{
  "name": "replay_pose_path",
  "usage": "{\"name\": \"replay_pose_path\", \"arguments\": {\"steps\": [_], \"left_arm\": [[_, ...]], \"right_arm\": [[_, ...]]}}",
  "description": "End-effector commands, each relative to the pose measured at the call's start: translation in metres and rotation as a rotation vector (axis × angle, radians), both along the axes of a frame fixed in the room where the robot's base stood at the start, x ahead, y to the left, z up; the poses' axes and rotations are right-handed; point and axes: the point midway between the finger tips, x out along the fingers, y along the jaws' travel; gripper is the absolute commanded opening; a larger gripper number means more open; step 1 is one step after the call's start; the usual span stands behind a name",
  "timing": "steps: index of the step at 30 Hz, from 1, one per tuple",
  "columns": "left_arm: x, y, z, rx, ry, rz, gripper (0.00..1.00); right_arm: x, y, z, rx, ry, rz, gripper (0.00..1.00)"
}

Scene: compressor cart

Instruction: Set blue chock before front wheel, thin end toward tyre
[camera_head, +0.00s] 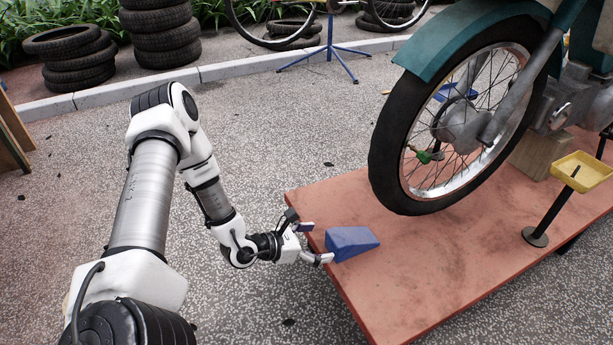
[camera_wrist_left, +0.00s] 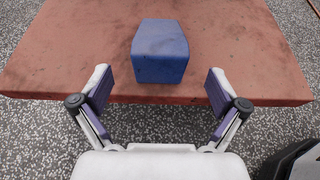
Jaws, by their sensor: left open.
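The blue chock (camera_head: 349,241) is a wedge lying on the reddish platform (camera_head: 420,280) near its left edge. Its tall end faces my left gripper and its thin end points right, toward the tyre side. The front wheel's black tyre (camera_head: 397,165) stands on the platform beyond the chock, with a gap between them. My left gripper (camera_head: 315,243) is open and empty at the platform edge, close to the tall end. In the left wrist view the chock (camera_wrist_left: 160,52) sits centred just ahead of the open fingers (camera_wrist_left: 159,88). My right gripper is not in view.
A yellow tray (camera_head: 582,170) on a black post stands on the platform at the right. A wooden block (camera_head: 540,155) is under the motorcycle. Stacked tyres (camera_head: 165,35) and a blue stand (camera_head: 330,50) are at the back. The platform's front part is clear.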

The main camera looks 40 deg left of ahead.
Motion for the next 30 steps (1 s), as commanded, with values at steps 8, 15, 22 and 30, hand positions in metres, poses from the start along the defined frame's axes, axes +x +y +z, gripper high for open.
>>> {"name": "replay_pose_path", "arguments": {"steps": [8,15,22,30], "left_arm": [[-0.040,0.015,0.021,0.000,0.000,-0.003,0.97],[-0.111,-0.095,-0.003,0.065,0.182,-0.601,0.97],[-0.283,-0.090,-0.058,0.735,0.418,-1.838,0.97],[-0.228,-0.101,-0.078,1.501,-0.203,-2.298,0.97]], "right_arm": [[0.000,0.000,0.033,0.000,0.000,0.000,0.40],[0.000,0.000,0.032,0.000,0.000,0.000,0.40],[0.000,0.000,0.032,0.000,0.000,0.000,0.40],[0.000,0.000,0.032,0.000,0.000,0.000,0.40]]}}
